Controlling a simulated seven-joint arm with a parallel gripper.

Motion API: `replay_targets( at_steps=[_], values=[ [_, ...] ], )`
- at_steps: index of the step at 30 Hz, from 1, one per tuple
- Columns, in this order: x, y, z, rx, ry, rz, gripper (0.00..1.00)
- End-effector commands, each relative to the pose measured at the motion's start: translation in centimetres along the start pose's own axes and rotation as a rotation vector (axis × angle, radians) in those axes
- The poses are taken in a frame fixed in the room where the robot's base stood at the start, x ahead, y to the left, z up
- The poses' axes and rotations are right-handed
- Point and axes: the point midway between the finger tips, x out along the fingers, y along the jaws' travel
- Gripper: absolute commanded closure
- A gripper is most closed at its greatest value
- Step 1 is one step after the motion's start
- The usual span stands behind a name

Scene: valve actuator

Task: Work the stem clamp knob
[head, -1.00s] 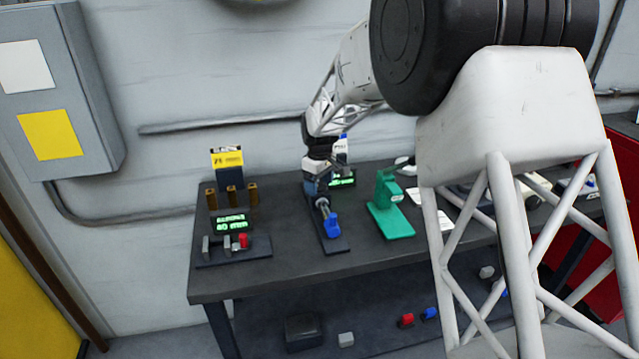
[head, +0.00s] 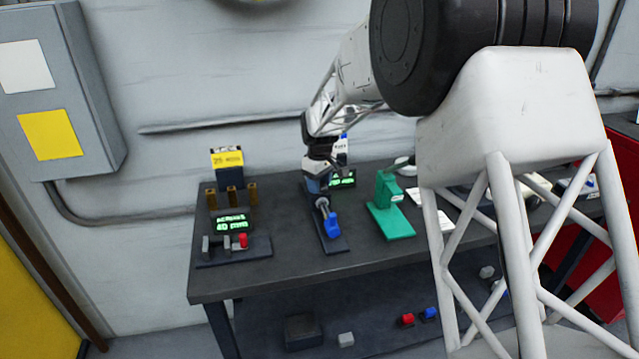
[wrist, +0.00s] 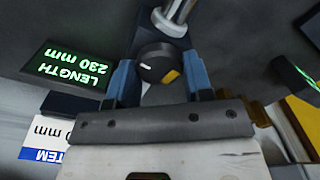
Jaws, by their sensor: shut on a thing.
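The stem clamp knob (wrist: 154,62) is a dark round knob with a white line and an orange patch, seen in the wrist view. My gripper (wrist: 159,70) has one blue finger on each side of it and is shut on it. A shiny metal stem (wrist: 174,12) rises just beyond the knob. In the head view my gripper (head: 317,183) is low over the back of the dark narrow fixture (head: 335,243), which carries a rod with a blue end (head: 333,226). The knob is hidden there behind the gripper.
A green display (wrist: 75,70) reads "LENGTH 230 mm" beside the gripper. In the head view a green stand (head: 390,208) is close on the right. A fixture with a red knob (head: 243,241) and brown posts (head: 232,196) are on the left. The table front is clear.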

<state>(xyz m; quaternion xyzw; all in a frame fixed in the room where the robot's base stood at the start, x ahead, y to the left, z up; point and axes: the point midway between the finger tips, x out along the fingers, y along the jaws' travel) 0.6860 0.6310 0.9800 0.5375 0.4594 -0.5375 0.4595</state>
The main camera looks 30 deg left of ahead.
Motion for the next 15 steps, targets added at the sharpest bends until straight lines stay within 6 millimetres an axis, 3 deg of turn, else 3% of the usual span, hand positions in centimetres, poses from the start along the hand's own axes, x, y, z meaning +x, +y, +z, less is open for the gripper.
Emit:
replay_targets(
  at_steps=[15],
  values=[
    [-0.05, 0.09, 0.0, 0.36, 0.001, 0.001, 0.77]
  ],
)
